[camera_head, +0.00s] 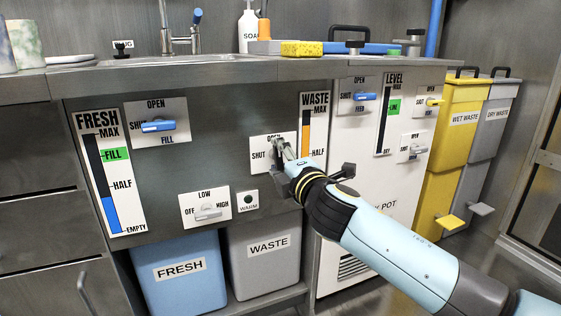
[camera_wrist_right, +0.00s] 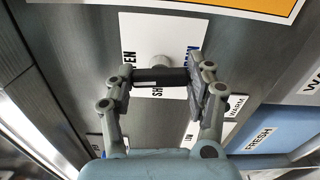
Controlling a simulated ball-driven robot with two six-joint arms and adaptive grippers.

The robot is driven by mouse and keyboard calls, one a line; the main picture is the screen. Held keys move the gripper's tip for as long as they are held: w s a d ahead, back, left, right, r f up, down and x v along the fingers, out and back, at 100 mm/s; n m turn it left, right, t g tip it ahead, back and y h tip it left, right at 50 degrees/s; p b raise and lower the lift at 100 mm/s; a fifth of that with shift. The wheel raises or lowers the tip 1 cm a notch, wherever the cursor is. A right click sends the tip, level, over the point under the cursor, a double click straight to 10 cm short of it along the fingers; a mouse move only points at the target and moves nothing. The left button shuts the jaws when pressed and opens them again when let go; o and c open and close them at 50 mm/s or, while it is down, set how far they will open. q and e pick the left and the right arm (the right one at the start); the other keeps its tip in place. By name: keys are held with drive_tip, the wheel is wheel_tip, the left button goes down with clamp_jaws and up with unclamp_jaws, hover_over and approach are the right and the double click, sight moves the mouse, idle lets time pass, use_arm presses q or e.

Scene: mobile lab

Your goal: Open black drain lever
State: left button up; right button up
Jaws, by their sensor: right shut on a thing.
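The drain lever's white plate (camera_head: 259,143) is on the grey cabinet front, left of the WASTE gauge, with OPEN and SHUT lettering partly covered. My right gripper (camera_head: 279,150) is at this plate and hides the lever in the head view. In the right wrist view, the black lever (camera_wrist_right: 160,77) lies across between the two fingers of my right gripper (camera_wrist_right: 164,82), which are shut on it. Its round pale hub (camera_wrist_right: 160,62) shows behind it. The plate's lettering is turned sideways there. Which label the lever points to, I cannot tell. My left gripper is not in view.
A blue fill lever (camera_head: 158,126) and a white low-high lever (camera_head: 208,212) are on the same panel. A FRESH bin (camera_head: 180,292) and a WASTE bin (camera_head: 268,270) stand below. The sink counter (camera_head: 200,68) overhangs above. Yellow and grey bins stand right.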

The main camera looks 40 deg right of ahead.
drive_tip(key=shift+f, duration=0.1)
idle(0.4)
drive_tip(key=o, duration=1.2)
drive_tip(key=shift+s, duration=0.15)
drive_tip(key=v, duration=1.1)
drive_tip(key=shift+s, duration=0.35)
